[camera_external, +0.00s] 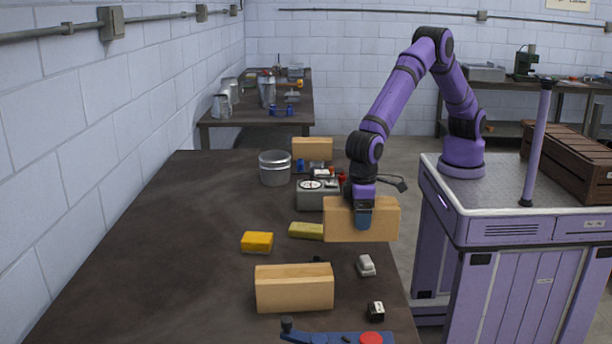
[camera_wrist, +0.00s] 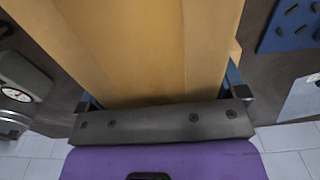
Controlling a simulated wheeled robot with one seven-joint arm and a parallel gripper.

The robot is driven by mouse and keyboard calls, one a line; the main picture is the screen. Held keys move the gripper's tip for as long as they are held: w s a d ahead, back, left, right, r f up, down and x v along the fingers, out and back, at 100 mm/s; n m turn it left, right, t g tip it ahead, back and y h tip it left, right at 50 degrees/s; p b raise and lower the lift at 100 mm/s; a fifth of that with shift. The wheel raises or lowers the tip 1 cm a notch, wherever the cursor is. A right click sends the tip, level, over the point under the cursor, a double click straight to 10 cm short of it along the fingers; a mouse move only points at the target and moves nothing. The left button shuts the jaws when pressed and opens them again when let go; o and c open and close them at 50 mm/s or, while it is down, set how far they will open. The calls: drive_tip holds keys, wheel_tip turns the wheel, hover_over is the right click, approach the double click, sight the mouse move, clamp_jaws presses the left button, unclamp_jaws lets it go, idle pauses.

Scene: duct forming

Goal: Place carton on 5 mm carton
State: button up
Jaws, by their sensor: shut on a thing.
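A tan, box-shaped carton (camera_external: 386,222) is held in my gripper (camera_external: 363,218) near the right edge of the dark table. The gripper points down and its fingers are closed on the carton's two sides. In the wrist view the carton (camera_wrist: 150,50) fills the middle between the fingers and hides what lies beneath it. A second tan carton (camera_external: 294,290) stands on the table nearer the camera, to the left of my gripper. A third tan carton (camera_external: 312,149) stands at the table's far end. No thickness marking can be read on any carton.
A yellow block (camera_external: 257,242) and a yellowish bar (camera_external: 307,230) lie between the cartons. A metal can (camera_external: 275,168) and a grey gauge box (camera_external: 315,194) stand farther back. A blue tool with a red disc (camera_external: 338,338) lies at the front. The table's left side is clear.

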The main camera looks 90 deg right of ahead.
drive_tip(key=shift+w+a+f, duration=0.8)
drive_tip(key=shift+w+a, duration=0.45)
drive_tip(key=shift+w, duration=0.6)
drive_tip(key=shift+w+a+f, duration=0.75)
drive_tip(key=shift+w+a, duration=0.45)
drive_tip(key=shift+w, duration=0.65)
drive_tip(key=shift+w+a+f, duration=0.8)
drive_tip(key=shift+w+a, duration=0.45)
drive_tip(key=shift+w, duration=0.6)
drive_tip(key=shift+f, duration=0.1)
drive_tip(key=o, duration=1)
drive_tip(key=shift+f, duration=0.1)
drive_tip(key=shift+o, duration=0.2)
wheel_tip(320, 180, up, 12)
drive_tip(key=shift+r, duration=0.2)
